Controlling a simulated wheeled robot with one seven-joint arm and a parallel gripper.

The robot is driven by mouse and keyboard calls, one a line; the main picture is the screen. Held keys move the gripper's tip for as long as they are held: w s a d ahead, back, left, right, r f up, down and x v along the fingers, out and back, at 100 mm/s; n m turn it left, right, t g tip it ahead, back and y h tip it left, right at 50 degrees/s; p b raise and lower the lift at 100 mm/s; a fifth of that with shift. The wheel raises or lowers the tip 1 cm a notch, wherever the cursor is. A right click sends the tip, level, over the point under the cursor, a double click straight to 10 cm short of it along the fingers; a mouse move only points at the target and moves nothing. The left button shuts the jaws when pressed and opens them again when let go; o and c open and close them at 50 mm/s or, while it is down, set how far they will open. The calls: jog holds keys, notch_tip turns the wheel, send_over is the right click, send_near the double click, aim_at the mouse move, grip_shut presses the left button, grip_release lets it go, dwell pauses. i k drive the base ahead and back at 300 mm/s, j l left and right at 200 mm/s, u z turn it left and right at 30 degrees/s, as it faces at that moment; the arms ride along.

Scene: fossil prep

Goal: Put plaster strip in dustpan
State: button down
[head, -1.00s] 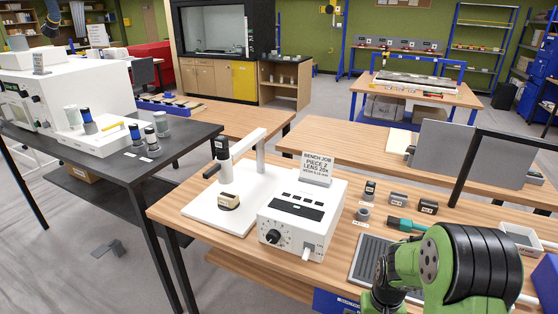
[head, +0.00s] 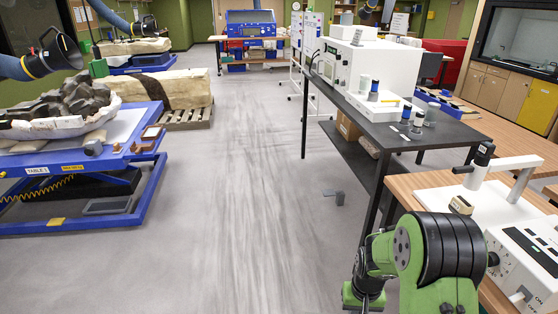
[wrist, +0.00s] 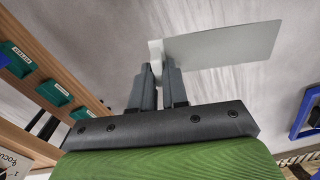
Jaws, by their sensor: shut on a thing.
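My gripper (wrist: 157,75) shows in the wrist view, its dark fingers shut on a small white piece that I take for the plaster strip (wrist: 155,49). A flat pale grey sheet (wrist: 222,44) extends to the right from beside it; I cannot tell whether it is part of the held piece. A small grey object (head: 336,196) lies on the floor in the head view; it may be the dustpan, but it is too small to be sure. My gripper is outside the head view.
The microscope bench (head: 407,184) is at the right, with a dark table (head: 455,135) behind it. A blue lift table (head: 140,160) bearing rocks stands at the left. Green labelled bins (wrist: 54,92) are left in the wrist view.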

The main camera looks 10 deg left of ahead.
aim_at(144, 145)
jog(key=i+j+u, duration=0.3)
jog(key=i, duration=0.65)
jog(key=i+l+u, duration=0.1)
jog(key=i+u, duration=0.15)
jog(key=i, duration=0.75)
jog(key=i+u, duration=0.1)
jog(key=i, duration=1.1)
jog(key=i+l+u, duration=0.1)
jog(key=i, duration=1.1)
jog(key=i+j+u, duration=0.2)
jog(key=i+u, duration=0.65)
jog(key=i+l+u, duration=0.15)
jog(key=i+u, duration=0.25)
jog(key=i, duration=0.2)
jog(key=i+l+u, duration=0.3)
jog(key=i+u, duration=0.3)
jog(key=u, duration=0.3)
jog(key=i+u, duration=0.15)
jog(key=u, duration=0.3)
jog(key=i+l+u, duration=0.1)
jog(key=u, duration=0.35)
jog(key=i+l+u, duration=0.15)
jog(key=u, duration=0.35)
jog(key=i+l+u, duration=0.1)
jog(key=u, duration=2.25)
jog(key=k, duration=0.05)
